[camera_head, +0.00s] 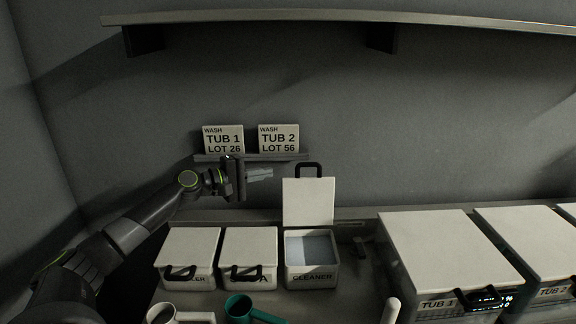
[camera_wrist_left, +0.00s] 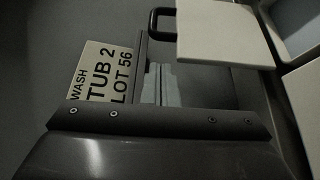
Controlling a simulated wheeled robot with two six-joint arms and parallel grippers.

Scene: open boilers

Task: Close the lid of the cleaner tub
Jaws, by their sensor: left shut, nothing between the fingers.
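The cleaner tub (camera_head: 312,275) is a small white box labelled CLEANER, rightmost of three small tubs on the counter. Its lid (camera_head: 308,203) stands upright at the back edge, with a dark handle (camera_head: 309,167) on top, so the pale inside shows. The lid also shows in the left wrist view (camera_wrist_left: 222,35), with the open tub (camera_wrist_left: 296,25) at the upper right. My left gripper (camera_head: 266,174) is shut and empty, in the air just left of the raised lid near handle height. I see no contact with the lid. My right gripper is not in view.
Two small tubs (camera_head: 190,245) (camera_head: 249,243) with shut lids stand left of the cleaner. Large tubs 1 (camera_head: 450,250) and 2 (camera_head: 532,240) stand to the right. Wash cards (camera_head: 223,140) stand on a ledge behind.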

